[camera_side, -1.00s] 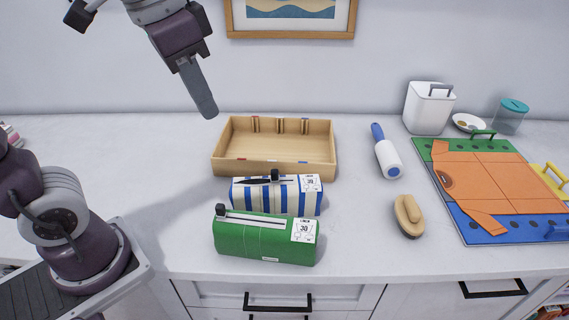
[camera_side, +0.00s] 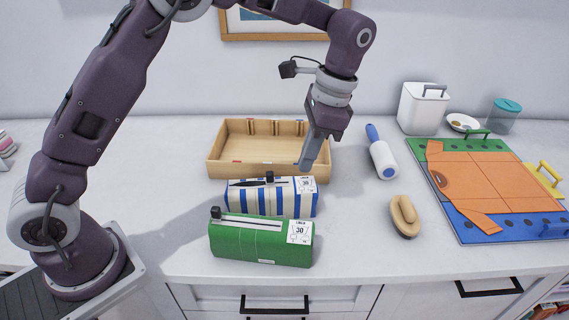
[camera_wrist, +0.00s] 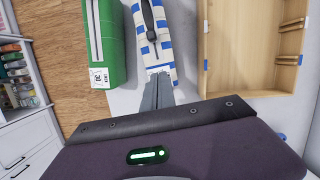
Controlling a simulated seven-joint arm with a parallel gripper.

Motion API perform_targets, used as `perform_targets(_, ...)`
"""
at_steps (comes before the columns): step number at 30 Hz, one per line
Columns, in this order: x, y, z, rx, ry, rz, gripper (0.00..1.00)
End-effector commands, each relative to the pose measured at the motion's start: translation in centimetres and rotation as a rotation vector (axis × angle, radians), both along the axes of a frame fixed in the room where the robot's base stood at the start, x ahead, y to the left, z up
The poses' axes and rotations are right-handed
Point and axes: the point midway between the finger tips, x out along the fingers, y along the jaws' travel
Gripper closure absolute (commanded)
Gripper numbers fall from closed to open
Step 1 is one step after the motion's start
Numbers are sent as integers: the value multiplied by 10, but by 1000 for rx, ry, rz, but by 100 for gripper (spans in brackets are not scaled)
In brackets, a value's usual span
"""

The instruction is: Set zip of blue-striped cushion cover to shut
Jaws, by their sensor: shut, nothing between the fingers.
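The blue-striped cushion cover (camera_side: 240,204) lies on the counter between the wooden tray and a green cover. Its dark zip pull (camera_side: 269,177) stands near the middle of the zip. A dark gap shows left of the pull; the zip line to its right looks light. In the wrist view the striped cover (camera_wrist: 166,52) shows the pull (camera_wrist: 150,35) and dark gap near the top. My gripper (camera_side: 306,168) is shut and empty, pointing down above the cover's right, labelled end. The wrist view shows the fingertips (camera_wrist: 158,76) close together over that end, apart from the pull.
The green cover (camera_side: 240,245), with its pull at the left end, lies in front. The wooden tray (camera_side: 232,172) stands directly behind. A lint roller (camera_side: 383,160), a brush (camera_side: 403,215) and a folding board (camera_side: 460,225) lie to the right. Bare counter lies between.

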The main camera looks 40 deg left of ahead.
Motion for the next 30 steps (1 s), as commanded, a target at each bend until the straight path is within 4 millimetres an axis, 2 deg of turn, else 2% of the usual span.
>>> perform_targets(2,-4,3,-16,0,4,0,100)
perform_targets(10,-31,25,-16,-2,-1,1,100)
perform_targets(23,-35,30,-16,-1,-2,1,100)
perform_targets(26,-47,40,-15,0,0,4,100)
perform_targets(30,-72,61,-15,-1,-1,4,100)
